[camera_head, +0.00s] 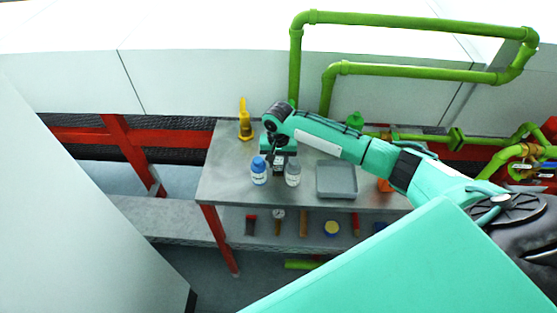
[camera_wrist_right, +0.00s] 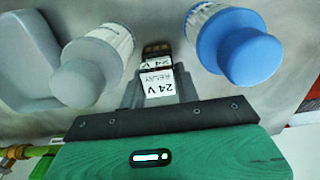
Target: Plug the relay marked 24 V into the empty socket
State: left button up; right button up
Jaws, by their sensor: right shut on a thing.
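My right gripper (camera_head: 279,160) is over the steel table, between two bottles, and points down. In the right wrist view its fingers (camera_wrist_right: 158,92) are closed on the relay (camera_wrist_right: 160,80), whose white label reads "24 V RELAY". A second "24 V" marking shows just beyond it, and a dark brown part (camera_wrist_right: 157,48) lies at its far end. I cannot tell whether that part belongs to the relay or to something behind it. In the head view the relay is small and mostly hidden by the gripper. I cannot make out the empty socket. My left gripper is not in view.
A blue-capped bottle (camera_head: 258,172) and a grey-capped bottle (camera_head: 293,174) stand close on either side of the gripper. A grey tray (camera_head: 337,195) lies to the right. A yellow object (camera_head: 245,122) stands at the back left. Several tools lie on the lower shelf (camera_head: 185,218).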

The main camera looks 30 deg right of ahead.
jog(key=o, duration=1)
